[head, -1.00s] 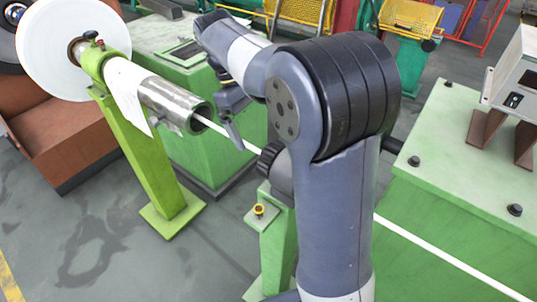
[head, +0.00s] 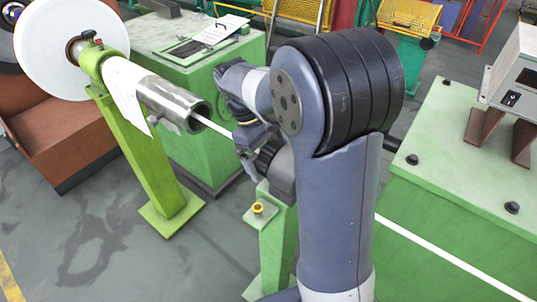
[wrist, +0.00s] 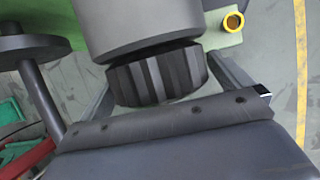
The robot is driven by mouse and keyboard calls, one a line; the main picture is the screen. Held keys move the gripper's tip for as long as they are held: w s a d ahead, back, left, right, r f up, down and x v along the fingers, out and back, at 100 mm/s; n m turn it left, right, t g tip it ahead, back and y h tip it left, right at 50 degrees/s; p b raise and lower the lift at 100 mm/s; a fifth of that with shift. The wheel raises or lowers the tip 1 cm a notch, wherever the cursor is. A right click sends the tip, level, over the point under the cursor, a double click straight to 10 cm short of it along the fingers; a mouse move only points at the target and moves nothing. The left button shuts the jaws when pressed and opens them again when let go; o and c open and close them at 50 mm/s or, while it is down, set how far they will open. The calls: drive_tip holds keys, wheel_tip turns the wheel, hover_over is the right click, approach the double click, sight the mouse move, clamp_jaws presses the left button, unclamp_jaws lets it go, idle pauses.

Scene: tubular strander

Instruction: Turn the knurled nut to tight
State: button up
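The knurled nut (wrist: 157,78) is a dark ribbed ring below a grey cylindrical body (wrist: 140,28) in the wrist view. In the head view the nut (head: 268,157) is partly hidden by my arm, above a green stand (head: 272,238). My gripper (head: 249,160) is at the nut. In the wrist view one finger shows at each side of the nut, with a visible gap on the right. The fingers look open around it; contact on the left cannot be told. The fingertips are partly hidden behind the nut.
A white rod (head: 450,258) runs across the scene, past the nut, from a metal tube (head: 172,103) on a green post (head: 150,160). A large green cabinet (head: 460,190) stands at right.

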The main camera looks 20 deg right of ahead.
drive_tip(key=c, duration=0.8)
drive_tip(key=shift+a+f+t+h+b, duration=0.1)
drive_tip(key=shift+f+t+h+b, duration=0.1)
drive_tip(key=shift+t+h+b, duration=0.7)
drive_tip(key=shift+c, duration=0.2)
drive_tip(key=shift+r+m+t+h+b, duration=0.15)
drive_tip(key=shift+m+t+h+b, duration=0.25)
drive_tip(key=shift+h, duration=0.5)
drive_tip(key=o, duration=0.9)
drive_tip(key=shift+r, duration=0.1)
